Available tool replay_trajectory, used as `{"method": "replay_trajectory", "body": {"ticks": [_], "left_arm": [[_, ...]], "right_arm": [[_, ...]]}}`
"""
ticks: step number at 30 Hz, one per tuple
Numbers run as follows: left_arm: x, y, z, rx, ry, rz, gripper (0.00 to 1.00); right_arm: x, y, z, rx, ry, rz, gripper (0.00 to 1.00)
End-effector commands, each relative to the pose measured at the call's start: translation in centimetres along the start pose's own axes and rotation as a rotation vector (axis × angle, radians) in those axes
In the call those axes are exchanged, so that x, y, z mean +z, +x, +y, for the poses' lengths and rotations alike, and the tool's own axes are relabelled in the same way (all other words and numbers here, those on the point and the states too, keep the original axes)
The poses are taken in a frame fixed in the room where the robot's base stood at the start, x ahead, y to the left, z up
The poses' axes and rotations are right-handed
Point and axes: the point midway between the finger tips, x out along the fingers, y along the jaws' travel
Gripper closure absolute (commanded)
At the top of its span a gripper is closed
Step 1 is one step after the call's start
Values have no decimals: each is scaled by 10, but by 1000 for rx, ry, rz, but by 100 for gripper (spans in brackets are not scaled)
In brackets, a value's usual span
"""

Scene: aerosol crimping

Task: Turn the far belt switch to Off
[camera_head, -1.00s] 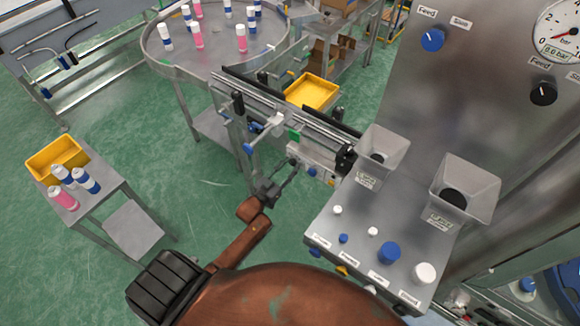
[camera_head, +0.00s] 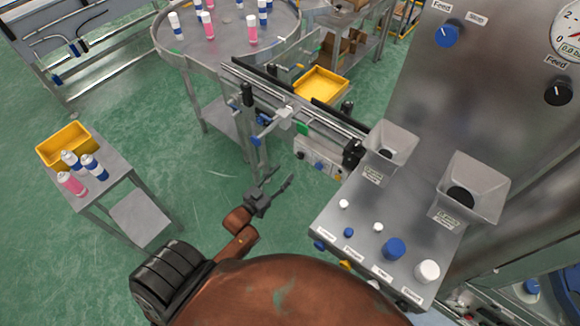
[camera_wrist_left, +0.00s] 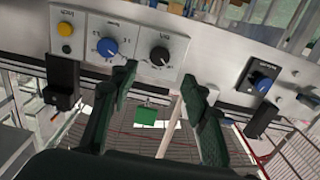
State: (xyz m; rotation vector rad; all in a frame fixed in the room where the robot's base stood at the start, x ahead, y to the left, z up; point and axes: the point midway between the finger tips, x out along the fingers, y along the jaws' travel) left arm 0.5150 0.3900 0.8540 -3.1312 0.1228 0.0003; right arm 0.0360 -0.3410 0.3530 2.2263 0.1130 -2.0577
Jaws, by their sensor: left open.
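My left gripper (camera_head: 279,178) is open and empty, in front of and below the belt's small grey control box (camera_head: 318,158) in the head view. A gap shows between the fingers and the box. In the left wrist view, the open fingers (camera_wrist_left: 160,78) point at the box face, which carries a yellow button (camera_wrist_left: 65,28), a blue knob (camera_wrist_left: 107,47) and a black knob (camera_wrist_left: 160,54). The labels are too small to read, so I cannot tell which one is the far belt switch. My right gripper is not in view.
The conveyor (camera_head: 290,105) runs behind the control box towards a round table (camera_head: 222,48) with several bottles. A side table (camera_head: 120,190) with a yellow bin stands left. Open green floor lies between.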

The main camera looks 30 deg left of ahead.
Motion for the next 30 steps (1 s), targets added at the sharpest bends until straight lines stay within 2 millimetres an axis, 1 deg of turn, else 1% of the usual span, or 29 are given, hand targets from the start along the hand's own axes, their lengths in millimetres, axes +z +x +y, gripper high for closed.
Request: {"method": "replay_trajectory", "body": {"ticks": [1,3,7,30], "left_arm": [[1,-8,0,0,0,-2,57],[0,-15,0,0,0,-1,57],[0,-22,0,0,1,0,57],[0,-23,0,0,0,0,57]], "right_arm": [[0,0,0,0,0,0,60],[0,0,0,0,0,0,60],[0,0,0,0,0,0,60],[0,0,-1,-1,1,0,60]]}}
